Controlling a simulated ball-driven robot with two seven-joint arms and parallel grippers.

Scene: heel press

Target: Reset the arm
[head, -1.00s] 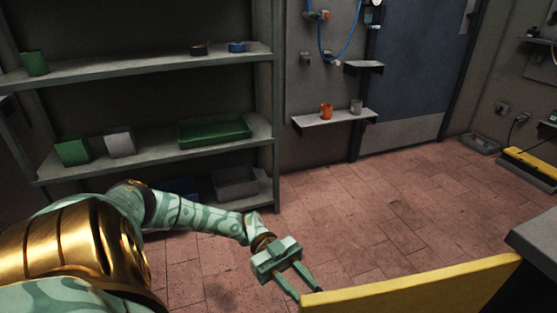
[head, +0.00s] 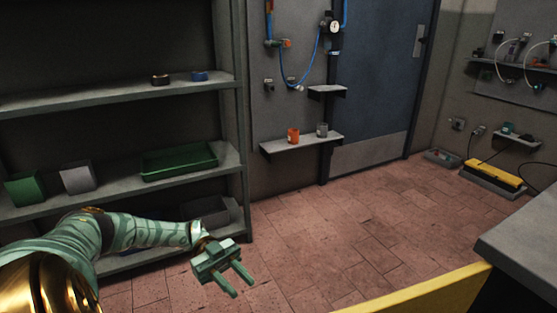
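My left arm, pale green with gold bands, comes in from the lower left of the head view. My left gripper (head: 240,284) is open, its two fingers spread apart with nothing between them. It hangs in the air in front of the tiled floor, near the lower end of the shelf rack. My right gripper is not in view.
A grey shelf rack (head: 113,98) with a green tray (head: 180,161) stands at left. A small wall shelf (head: 301,144) holds an orange cup (head: 293,135) and a grey cup (head: 322,130). A yellow panel (head: 440,290) and grey counter (head: 525,240) edge the lower right. The middle floor is clear.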

